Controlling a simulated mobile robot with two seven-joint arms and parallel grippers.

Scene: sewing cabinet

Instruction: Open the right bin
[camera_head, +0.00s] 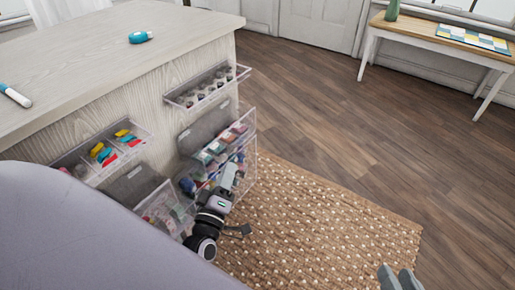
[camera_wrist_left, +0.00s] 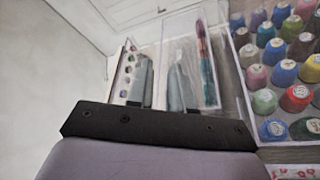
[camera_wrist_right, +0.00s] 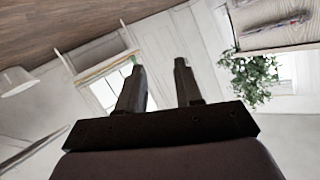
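Clear bins are mounted on the side of the pale wood cabinet. On the right side, a clear bin of thread spools (camera_head: 247,123) sits above a lower right clear bin (camera_head: 250,170). My left gripper (camera_head: 229,176) is in front of the lower right bin, fingers toward it. In the left wrist view its two fingers (camera_wrist_left: 162,82) are apart, close to a narrow clear compartment (camera_wrist_left: 190,30). Whether they touch it I cannot tell. My right gripper (camera_head: 400,278) is at the bottom right over the rug, well away; its fingers (camera_wrist_right: 158,85) are apart and empty.
An upper clear rack (camera_head: 240,71) and left bins (camera_head: 140,133) with colourful items project from the cabinet (camera_head: 140,92). A teal object (camera_head: 141,37) and a white-and-blue one (camera_head: 15,96) lie on top. A woven rug (camera_head: 310,215) and open wooden floor lie right.

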